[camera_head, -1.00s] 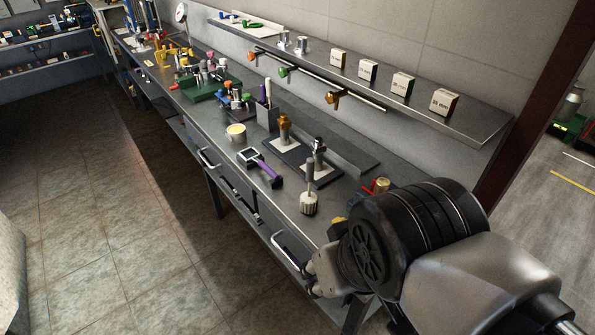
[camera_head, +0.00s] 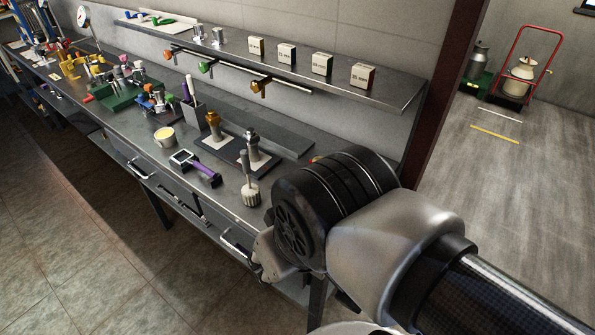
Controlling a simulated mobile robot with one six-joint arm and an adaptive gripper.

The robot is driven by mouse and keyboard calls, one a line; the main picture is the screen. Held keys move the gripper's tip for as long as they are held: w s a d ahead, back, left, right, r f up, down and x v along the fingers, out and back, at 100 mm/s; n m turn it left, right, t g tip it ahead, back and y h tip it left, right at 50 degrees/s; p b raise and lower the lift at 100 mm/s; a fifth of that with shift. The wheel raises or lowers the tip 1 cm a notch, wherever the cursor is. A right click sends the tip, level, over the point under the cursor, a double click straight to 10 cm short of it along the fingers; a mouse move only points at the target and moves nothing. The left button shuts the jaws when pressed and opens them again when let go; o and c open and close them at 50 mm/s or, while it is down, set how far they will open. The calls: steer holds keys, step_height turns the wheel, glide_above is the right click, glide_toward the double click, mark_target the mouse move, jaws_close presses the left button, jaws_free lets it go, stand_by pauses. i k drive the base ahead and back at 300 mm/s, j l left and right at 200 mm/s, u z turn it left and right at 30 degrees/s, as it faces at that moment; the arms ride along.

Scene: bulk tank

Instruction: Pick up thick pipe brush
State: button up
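A brush with a pale, thick round head and a grey handle (camera_head: 250,193) stands upright, head down, near the front edge of the bench. It looks like the thick pipe brush. It is free and nothing holds it. My arm's black wrist joint is just right of it and nearer the camera. A small grey part at the arm's end, likely my gripper (camera_head: 266,257), shows below the brush by the bench's front edge. It is mostly hidden behind the wrist, and its fingers cannot be made out.
The steel bench (camera_head: 228,205) holds a purple-handled tool (camera_head: 197,168), a yellow-topped cup (camera_head: 164,137), a dark mat with two metal fittings (camera_head: 232,156) and a grey holder (camera_head: 193,116). A shelf with several small boxes (camera_head: 322,64) hangs above. Open floor lies right, with a red cart (camera_head: 526,67).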

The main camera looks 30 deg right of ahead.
mark_target(250, 192)
steer(key=i+j+z, duration=0.1)
steer(key=i+j, duration=0.6)
steer(key=i, duration=0.1)
